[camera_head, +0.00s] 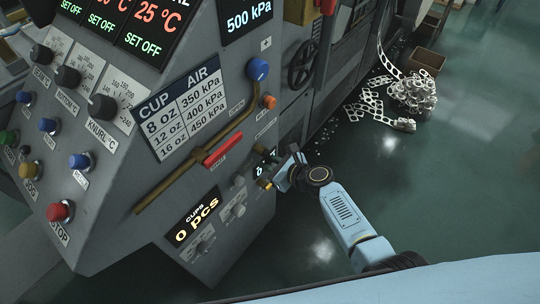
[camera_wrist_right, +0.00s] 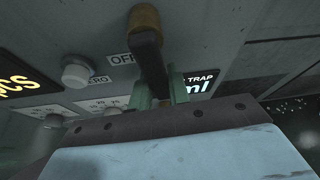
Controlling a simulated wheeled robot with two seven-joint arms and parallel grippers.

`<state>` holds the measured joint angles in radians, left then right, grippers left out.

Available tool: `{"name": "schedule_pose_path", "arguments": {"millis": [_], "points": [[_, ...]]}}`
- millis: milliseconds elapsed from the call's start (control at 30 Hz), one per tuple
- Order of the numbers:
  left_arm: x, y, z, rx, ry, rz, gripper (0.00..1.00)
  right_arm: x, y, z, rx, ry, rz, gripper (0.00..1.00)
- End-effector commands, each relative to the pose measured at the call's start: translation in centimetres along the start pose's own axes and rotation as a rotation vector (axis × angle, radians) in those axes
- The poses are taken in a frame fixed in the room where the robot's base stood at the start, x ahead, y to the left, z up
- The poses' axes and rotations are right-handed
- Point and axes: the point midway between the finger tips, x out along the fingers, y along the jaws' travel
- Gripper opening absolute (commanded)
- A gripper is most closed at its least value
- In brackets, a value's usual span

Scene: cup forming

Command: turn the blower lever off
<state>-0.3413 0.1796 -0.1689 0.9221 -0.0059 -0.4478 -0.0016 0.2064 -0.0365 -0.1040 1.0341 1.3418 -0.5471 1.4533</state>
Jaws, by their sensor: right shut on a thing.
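The blower lever (camera_wrist_right: 150,62) is a dark bar with a brass-coloured end (camera_wrist_right: 144,17), in the right wrist view. It runs down from that end between the two green fingers of my right gripper (camera_wrist_right: 160,92), which is shut on it. An OFF label (camera_wrist_right: 121,58) is just left of the lever. In the head view my right gripper (camera_head: 275,176) is against the lower right of the grey panel; the lever is mostly hidden there. The lever's far tip is hidden behind my gripper body. My left gripper is not in view.
A trap display (camera_wrist_right: 200,83) is right of the lever. A white ZERO knob (camera_wrist_right: 75,72) and the cups display (camera_head: 194,217) are left. A red handle (camera_head: 223,150) and a blue knob (camera_head: 258,69) are above. White scrap (camera_head: 412,94) lies on the floor behind.

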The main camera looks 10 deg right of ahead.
Motion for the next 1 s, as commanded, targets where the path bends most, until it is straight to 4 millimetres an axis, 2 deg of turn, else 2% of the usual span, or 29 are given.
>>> {"name": "schedule_pose_path", "arguments": {"millis": [133, 300, 833, 867, 1000], "points": [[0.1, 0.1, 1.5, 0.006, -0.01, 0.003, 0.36, 0.0, 0.4, 0.0, 0.062, 0.002, 0.027, 0.0], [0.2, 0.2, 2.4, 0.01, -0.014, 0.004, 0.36, 0.0, 0.6, 0.0, 0.104, 0.002, 0.044, 0.0], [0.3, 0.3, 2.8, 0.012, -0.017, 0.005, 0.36, 0.0, 0.7, -0.1, 0.123, 0.002, 0.051, 0.0], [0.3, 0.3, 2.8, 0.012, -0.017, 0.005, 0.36, 0.0, 0.7, -0.1, 0.123, 0.002, 0.051, 0.22], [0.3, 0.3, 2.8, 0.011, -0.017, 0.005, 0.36, 0.0, 0.7, -0.1, 0.121, 0.002, 0.051, 0.4]]}}
